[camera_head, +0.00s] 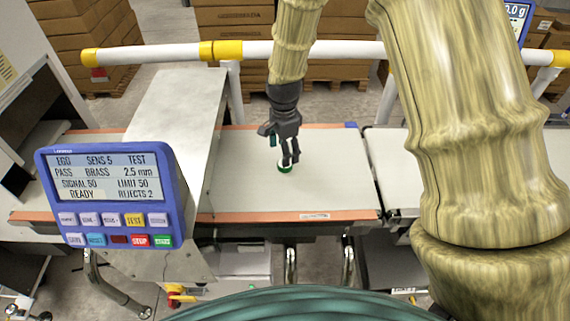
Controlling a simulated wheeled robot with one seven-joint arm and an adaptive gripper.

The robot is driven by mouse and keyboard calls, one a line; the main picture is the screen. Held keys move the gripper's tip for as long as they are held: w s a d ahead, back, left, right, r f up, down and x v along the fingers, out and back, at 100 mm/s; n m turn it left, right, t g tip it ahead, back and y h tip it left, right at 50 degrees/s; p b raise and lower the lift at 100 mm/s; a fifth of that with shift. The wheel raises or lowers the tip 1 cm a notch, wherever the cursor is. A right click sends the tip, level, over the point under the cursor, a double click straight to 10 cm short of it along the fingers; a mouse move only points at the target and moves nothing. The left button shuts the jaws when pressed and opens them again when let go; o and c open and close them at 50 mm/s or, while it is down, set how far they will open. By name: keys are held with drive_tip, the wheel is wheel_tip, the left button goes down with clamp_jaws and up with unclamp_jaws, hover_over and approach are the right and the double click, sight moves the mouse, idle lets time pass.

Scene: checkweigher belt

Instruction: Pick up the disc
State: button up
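The disc (285,169) shows as a small green edge with a white part above it, on the pale belt (330,185) right of the metal detector tunnel. My gripper (289,160) points down from above, with its dark fingers right at the disc. The fingers partly cover the disc. At this size I cannot tell whether they are closed on it or only beside it, or whether the disc touches the belt.
A blue control panel (110,195) with a screen and buttons stands at the front left. The grey tunnel housing (175,105) is left of my gripper. A white rail (150,54) with yellow joints runs behind the belt. Stacked cardboard boxes (232,35) stand beyond.

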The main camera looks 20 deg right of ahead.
drive_tip(key=shift+s+d+f+p, duration=0.1)
drive_tip(key=shift+d+f+p, duration=0.05)
drive_tip(key=shift+f+p, duration=0.4)
drive_tip(key=shift+s+d+f+p, duration=0.1)
drive_tip(key=shift+f+p, duration=0.2)
drive_tip(key=shift+f, duration=0.45)
drive_tip(key=shift+w+f+p, duration=0.1)
drive_tip(key=shift+f+p, duration=0.2)
drive_tip(key=shift+f, duration=0.95)
drive_tip(key=c, duration=1.1)
